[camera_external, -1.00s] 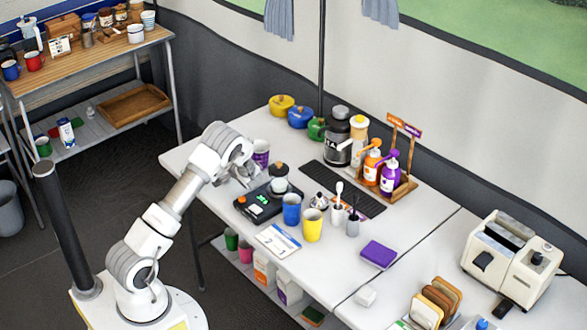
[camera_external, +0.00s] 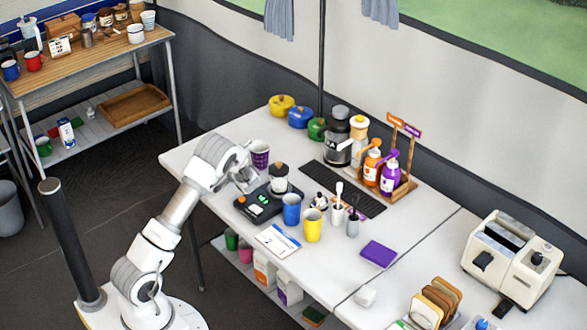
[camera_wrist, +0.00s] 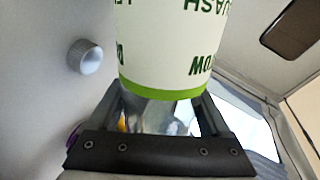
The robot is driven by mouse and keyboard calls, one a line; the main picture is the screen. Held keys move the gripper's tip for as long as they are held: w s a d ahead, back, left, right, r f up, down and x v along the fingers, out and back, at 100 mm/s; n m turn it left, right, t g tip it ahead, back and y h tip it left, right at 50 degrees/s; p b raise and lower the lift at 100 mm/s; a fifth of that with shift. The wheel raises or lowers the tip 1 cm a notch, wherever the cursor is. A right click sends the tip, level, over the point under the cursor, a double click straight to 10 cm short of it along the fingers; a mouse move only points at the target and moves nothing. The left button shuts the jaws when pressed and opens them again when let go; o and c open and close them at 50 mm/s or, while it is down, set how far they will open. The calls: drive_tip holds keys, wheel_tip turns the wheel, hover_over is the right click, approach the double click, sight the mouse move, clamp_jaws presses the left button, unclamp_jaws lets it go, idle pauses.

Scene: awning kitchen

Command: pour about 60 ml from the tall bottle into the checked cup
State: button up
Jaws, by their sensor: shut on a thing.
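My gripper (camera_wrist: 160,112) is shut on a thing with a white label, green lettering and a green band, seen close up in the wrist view. In the external view my gripper (camera_external: 246,181) is over the left part of the table, and the bottle cannot be made out there. The purple checked cup (camera_external: 260,153) stands just behind my gripper, partly hidden by the arm. Its inside cannot be seen.
A black scale (camera_external: 257,208) lies right of my gripper, with a dark-lidded jar (camera_external: 279,180) behind it. A blue cup (camera_external: 291,209) and a yellow cup (camera_external: 312,226) stand nearby. A rack of pump bottles (camera_external: 400,190) stands farther back. The table's left corner is clear.

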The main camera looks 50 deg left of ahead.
drive_tip(key=r+n, duration=0.1)
drive_tip(key=w+r+n, duration=0.1)
drive_tip(key=shift+r+t+p, duration=0.3)
drive_tip(key=shift+r+t, duration=0.1)
drive_tip(key=w+r+n+t+y+b, duration=0.2)
drive_tip(key=r+n+b, duration=0.4)
drive_tip(key=n+b, duration=0.3)
drive_tip(key=shift+w+d+r+n+t+b, duration=0.2)
drive_tip(key=shift+w+r+n+t+b, duration=0.15)
drive_tip(key=shift+w, duration=0.25)
drive_tip(key=shift+n, duration=0.25)
idle(0.9)
